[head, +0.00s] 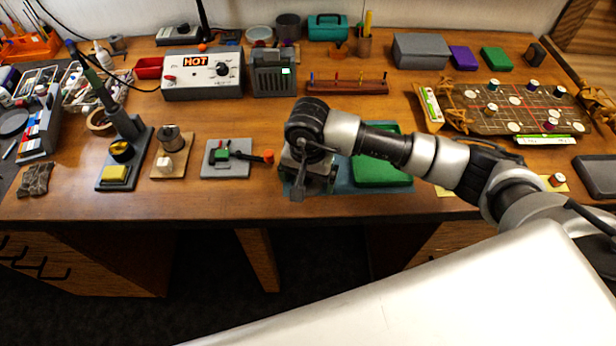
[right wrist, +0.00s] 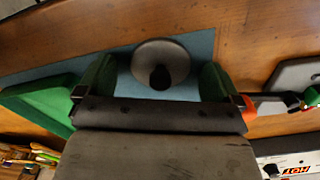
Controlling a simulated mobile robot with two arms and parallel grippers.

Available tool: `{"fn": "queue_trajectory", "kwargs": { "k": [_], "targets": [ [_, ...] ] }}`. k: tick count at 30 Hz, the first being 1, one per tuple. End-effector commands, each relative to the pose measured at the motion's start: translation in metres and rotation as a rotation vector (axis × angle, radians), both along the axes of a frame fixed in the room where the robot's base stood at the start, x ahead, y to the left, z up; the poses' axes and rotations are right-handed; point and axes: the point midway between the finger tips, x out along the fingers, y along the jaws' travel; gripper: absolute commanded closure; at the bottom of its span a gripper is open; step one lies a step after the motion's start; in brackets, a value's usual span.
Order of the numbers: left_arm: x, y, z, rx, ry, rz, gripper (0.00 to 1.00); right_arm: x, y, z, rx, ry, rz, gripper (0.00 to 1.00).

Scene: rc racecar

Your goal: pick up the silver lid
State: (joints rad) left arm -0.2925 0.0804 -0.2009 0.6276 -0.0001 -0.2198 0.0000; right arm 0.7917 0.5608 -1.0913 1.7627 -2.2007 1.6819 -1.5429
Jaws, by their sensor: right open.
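The silver lid (right wrist: 148,55) is a round grey disc with a dark knob, lying on a blue mat (right wrist: 204,46) in the right wrist view. My right gripper (right wrist: 156,80) is open, with one green finger on each side of the lid. I cannot tell whether the fingers touch it. In the head view my right gripper (head: 304,182) points down over the blue mat (head: 342,184) near the table's front edge, and my wrist hides the lid. My left gripper is not in view.
A green tray (head: 382,172) lies right of my gripper. A grey plate with a red-ended lever (head: 228,158) is to the left. Behind stand a box marked HOT (head: 203,85), a grey ribbed box (head: 273,78) and a wooden rack (head: 347,87). A game board (head: 510,105) lies at right.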

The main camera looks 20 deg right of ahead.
Motion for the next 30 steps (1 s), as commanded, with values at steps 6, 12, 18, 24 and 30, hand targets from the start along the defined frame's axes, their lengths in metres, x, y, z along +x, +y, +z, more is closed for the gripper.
{"fn": "queue_trajectory", "kwargs": {
  "k": [6,12,18,24,30],
  "targets": [
    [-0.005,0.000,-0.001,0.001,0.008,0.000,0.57,0.000,0.000,0.000,0.001,-0.001,0.000,0.14],
    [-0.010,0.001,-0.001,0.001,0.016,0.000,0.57,0.000,0.000,0.000,0.001,-0.001,0.000,0.44],
    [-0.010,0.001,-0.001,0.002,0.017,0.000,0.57,0.000,0.000,0.000,0.001,0.000,0.000,0.55],
    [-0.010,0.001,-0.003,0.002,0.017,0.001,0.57,0.000,0.000,0.003,0.002,-0.001,0.000,0.55],
    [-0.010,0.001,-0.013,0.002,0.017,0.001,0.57,0.001,0.000,0.024,0.002,-0.006,0.002,0.55]
  ]
}}
